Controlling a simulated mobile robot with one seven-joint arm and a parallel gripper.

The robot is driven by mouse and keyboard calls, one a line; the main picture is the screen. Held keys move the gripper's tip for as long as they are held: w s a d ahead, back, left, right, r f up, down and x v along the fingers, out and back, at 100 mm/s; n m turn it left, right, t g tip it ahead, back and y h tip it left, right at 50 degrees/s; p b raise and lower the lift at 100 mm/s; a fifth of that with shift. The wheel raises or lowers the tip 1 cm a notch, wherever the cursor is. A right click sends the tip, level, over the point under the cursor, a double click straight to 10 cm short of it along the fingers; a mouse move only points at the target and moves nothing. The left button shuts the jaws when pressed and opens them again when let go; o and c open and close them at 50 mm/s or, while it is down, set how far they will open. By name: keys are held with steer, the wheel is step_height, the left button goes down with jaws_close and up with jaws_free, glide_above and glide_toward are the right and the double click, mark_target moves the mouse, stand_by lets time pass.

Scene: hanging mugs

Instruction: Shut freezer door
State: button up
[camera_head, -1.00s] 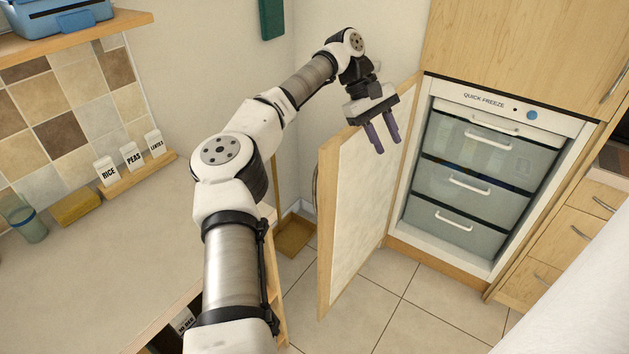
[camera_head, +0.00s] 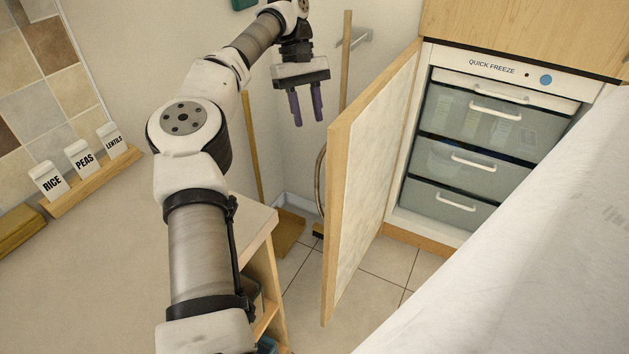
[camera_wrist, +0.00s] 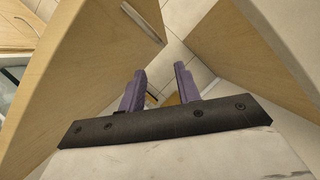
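The freezer door (camera_head: 372,170) stands wide open at the left side of the freezer (camera_head: 478,140), its pale inner panel facing the freezer. Its wooden outer side faces left, with a curved handle (camera_head: 320,180) at its edge. My gripper (camera_head: 307,106) is left of the door, above handle height, fingers pointing down. The two purple fingers are apart with nothing between them, and none visibly touches the door. In the wrist view my gripper (camera_wrist: 160,88) is open, and the door's wooden face with a handle (camera_wrist: 143,22) is to the left.
A counter (camera_head: 110,240) with a rack of labelled blocks (camera_head: 84,165) fills the left. A broom (camera_head: 344,75) leans in the corner behind the door. Tiled floor (camera_head: 370,285) is clear below the door. A white surface blocks the lower right.

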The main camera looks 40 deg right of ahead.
mark_target(317, 170)
steer(key=p+x, duration=0.1)
steer(key=x, duration=1.3)
jaws_close()
